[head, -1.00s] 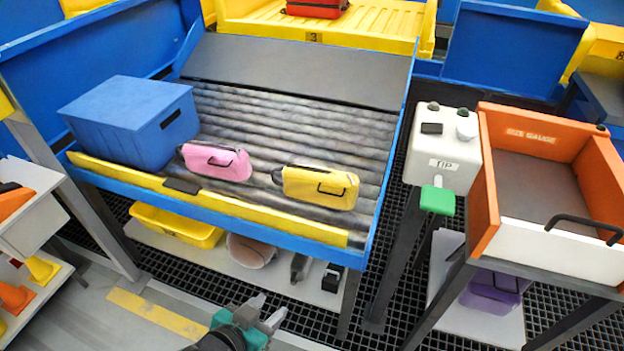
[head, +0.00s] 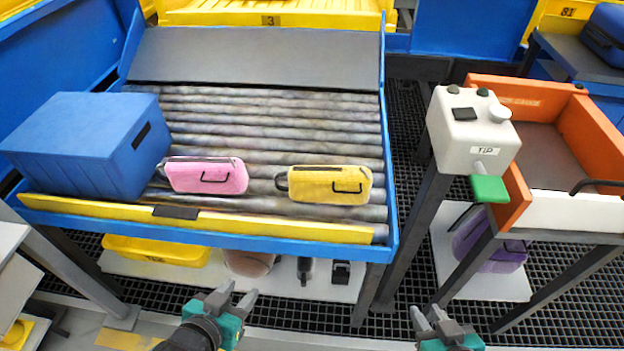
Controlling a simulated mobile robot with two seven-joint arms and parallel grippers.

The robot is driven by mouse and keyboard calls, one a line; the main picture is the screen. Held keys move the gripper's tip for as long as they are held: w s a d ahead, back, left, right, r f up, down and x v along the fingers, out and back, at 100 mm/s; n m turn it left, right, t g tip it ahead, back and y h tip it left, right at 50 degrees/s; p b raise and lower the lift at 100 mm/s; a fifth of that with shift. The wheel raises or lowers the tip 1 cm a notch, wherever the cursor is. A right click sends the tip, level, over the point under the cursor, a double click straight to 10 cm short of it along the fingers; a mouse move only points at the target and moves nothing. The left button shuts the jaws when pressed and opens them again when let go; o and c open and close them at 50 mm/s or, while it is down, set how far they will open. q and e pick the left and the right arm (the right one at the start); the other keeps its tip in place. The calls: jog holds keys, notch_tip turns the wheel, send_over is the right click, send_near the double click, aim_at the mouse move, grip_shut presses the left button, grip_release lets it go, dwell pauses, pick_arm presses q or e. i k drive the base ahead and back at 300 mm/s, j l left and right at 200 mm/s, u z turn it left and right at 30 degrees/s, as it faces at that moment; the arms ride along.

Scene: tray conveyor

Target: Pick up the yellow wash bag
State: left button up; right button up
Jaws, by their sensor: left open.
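The yellow wash bag (head: 328,186) lies on the roller conveyor (head: 270,131), near its front edge and toward the right. It has a dark carry handle on its front face and a small dark loop at its left end. My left gripper (head: 234,298) is open and empty, in front of the conveyor and below and left of the bag. My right gripper (head: 429,317) is at the bottom right of the view, apart from the bag; its fingers look slightly parted, with nothing seen between them.
A pink bag (head: 206,176) lies left of the yellow one, beside a blue box (head: 88,146). A yellow front lip (head: 230,222) edges the conveyor. To the right stand a white control box (head: 462,138) with a green paddle (head: 489,189) and an orange gauge bin (head: 516,200).

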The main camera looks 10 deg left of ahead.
aim_at(312, 185)
jog(key=j, duration=0.55)
jog(key=i+j, duration=0.15)
jog(key=j, duration=1)
jog(key=i, duration=0.05)
